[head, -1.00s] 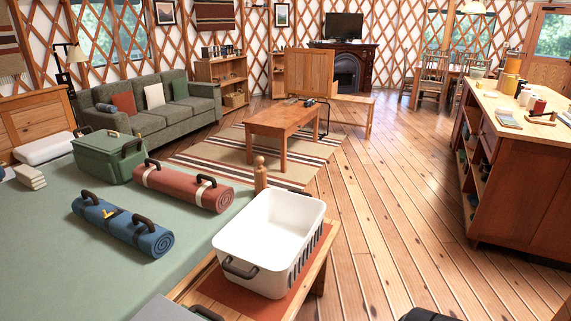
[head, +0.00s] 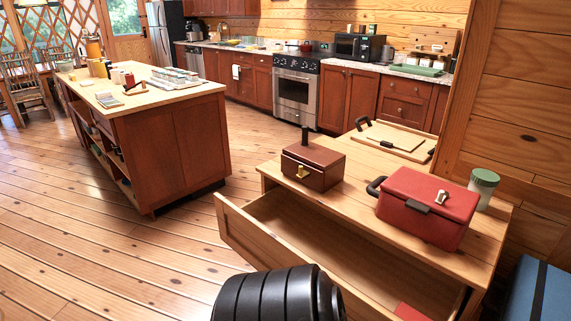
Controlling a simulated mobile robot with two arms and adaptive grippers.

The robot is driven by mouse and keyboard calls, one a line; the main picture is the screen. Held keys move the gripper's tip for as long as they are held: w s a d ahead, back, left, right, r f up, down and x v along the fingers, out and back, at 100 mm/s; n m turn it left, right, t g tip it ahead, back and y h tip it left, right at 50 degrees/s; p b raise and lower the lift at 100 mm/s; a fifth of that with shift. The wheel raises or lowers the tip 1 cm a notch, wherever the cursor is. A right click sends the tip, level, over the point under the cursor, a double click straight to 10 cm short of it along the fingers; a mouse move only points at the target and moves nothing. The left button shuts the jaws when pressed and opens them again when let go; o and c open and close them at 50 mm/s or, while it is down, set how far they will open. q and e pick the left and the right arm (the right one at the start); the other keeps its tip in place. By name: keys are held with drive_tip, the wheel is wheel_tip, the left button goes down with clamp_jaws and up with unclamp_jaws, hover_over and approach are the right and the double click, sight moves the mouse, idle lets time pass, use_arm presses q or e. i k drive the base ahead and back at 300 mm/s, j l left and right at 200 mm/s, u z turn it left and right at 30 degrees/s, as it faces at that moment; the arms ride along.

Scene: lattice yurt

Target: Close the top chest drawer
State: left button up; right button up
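The wooden chest (head: 357,205) stands at the lower right in the head view. Its top drawer (head: 262,258) is pulled out, with the front panel well away from the chest body. The drawer's inside looks bare except for a red flat thing (head: 411,312) at its near end. A black ribbed part of my own body covers the bottom middle and hides some of the drawer front. Neither gripper shows in the view.
On the chest top are a brown box (head: 313,163), a red case (head: 428,207), a green-lidded jar (head: 483,188) and a wooden tray (head: 393,140). A kitchen island (head: 170,146) stands at left. A blue box (head: 540,291) is at lower right. Floor left of the drawer is clear.

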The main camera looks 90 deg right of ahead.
sight(281, 227)
drive_tip(key=z, duration=2.85)
